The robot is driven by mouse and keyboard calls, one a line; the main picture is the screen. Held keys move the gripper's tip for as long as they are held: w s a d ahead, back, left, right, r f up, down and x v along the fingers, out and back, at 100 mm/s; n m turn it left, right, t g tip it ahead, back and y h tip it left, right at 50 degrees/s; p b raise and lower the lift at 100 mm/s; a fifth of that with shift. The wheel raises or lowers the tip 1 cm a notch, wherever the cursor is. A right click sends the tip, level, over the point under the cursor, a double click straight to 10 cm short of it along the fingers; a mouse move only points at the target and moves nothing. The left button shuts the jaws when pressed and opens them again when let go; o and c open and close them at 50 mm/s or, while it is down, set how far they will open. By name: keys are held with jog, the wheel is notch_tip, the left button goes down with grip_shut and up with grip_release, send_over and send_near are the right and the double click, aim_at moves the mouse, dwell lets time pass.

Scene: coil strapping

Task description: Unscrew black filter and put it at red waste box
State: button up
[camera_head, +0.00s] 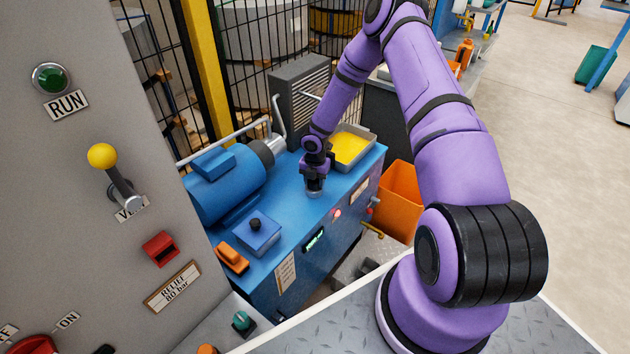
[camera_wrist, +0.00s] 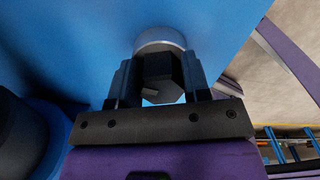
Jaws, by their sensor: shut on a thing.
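The black filter (camera_wrist: 160,70) shows in the wrist view as a dark, six-sided cap in front of a round, silver-grey collar (camera_wrist: 160,38) on the blue machine top. My gripper (camera_wrist: 158,84) has a finger on each side of the cap and is shut on it. In the head view my gripper (camera_head: 314,183) points down at the top of the blue power unit (camera_head: 345,185), and the filter is mostly hidden there. I cannot tell whether the filter is still seated in its collar. An orange-red box (camera_head: 399,199), likely the waste box, stands on the floor right of the unit.
A metal tray with yellow contents (camera_head: 348,148) sits behind my gripper. A blue motor (camera_head: 228,183) lies to the left, with a small blue box (camera_head: 256,234) and an orange part (camera_head: 231,258) in front. A grey control panel (camera_head: 95,120) stands at the left. Open floor lies right.

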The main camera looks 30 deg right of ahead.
jog(key=o, duration=1.3)
jog(key=shift+f, duration=0.1)
jog(key=shift+c, duration=0.2)
jog(key=shift+r, duration=1.85)
